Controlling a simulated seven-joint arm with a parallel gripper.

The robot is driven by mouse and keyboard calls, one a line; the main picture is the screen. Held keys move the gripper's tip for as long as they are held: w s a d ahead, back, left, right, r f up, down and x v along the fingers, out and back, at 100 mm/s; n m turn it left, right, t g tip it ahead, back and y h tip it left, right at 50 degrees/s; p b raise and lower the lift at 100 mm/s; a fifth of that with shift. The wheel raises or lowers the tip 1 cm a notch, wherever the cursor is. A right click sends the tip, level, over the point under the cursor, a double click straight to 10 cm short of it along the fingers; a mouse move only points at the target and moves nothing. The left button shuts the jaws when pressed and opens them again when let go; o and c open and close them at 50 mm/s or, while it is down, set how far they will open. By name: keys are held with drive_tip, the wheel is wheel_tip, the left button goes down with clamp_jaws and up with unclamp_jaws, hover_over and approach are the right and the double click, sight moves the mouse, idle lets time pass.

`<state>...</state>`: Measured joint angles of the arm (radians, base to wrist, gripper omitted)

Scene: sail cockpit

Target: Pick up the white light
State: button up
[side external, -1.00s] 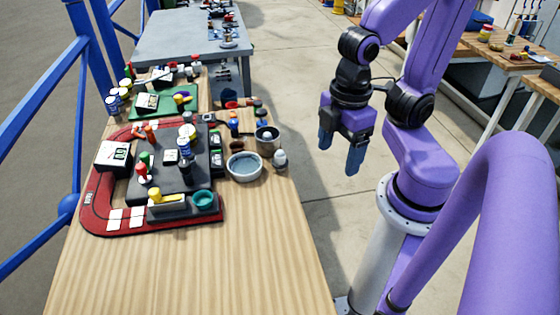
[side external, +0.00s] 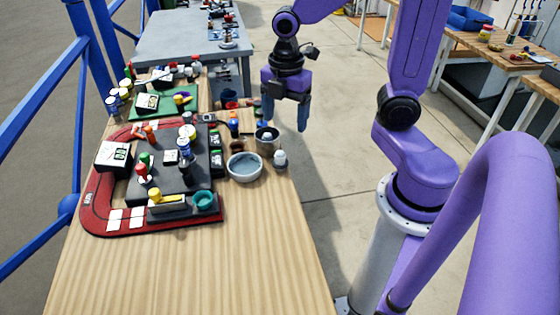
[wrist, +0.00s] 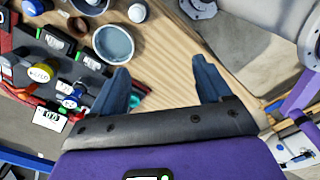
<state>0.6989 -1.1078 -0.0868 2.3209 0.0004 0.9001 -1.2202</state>
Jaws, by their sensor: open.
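A small white, rounded object with a darker lower part, which looks like the white light (side external: 280,156), stands upright near the table's right edge, beside the grey bowl (side external: 244,167). It also shows as a pale round top at the upper edge of the wrist view (wrist: 137,12). My gripper (side external: 285,122) is open and empty, with its blue fingers pointing down. In the side view it appears above and slightly right of the white object, apart from it. In the wrist view the object lies beyond the left fingertip, outside the gap between my fingers (wrist: 161,66).
A grey metal pot (side external: 267,139) stands right behind the white object. A dark raised panel (side external: 180,180) with several small bottles and devices sits on a red mat (side external: 97,213) to the left. The front of the wooden table (side external: 190,275) is clear.

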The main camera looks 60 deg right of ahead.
sight(280, 152)
drive_tip(key=w+d+n, duration=0.2)
drive_tip(key=w+d, duration=0.2)
wheel_tip(280, 152, down, 11)
drive_tip(key=shift+s+r, duration=0.1)
drive_tip(key=shift+s, duration=0.05)
drive_tip(key=shift+f, duration=3.5)
drive_tip(key=shift+c, duration=0.3)
drive_tip(key=c, duration=1.1)
drive_tip(key=shift+o, duration=0.2)
drive_tip(key=shift+r, duration=0.15)
